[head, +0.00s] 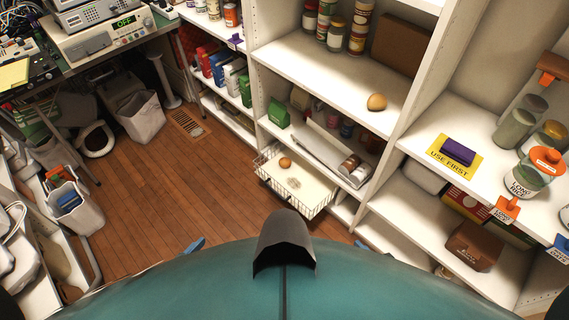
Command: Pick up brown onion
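A round brown onion (376,102) sits on the middle white shelf, toward its right front edge. A second, similar brown round item (285,163) lies in the wire basket (309,208) below, near its back left; it also looks like an onion. Neither is being touched. I cannot make out either of my grippers; only small blue parts show past both sides of my teal body, too little to tell what they are.
Jars and cans stand on the shelf near a brown box (402,45). A purple item lies on a yellow "USE FIRST" mat (454,156) at right, beside glass jars (535,172). Bins (75,207) stand at left. The wooden floor (170,190) at centre left is clear.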

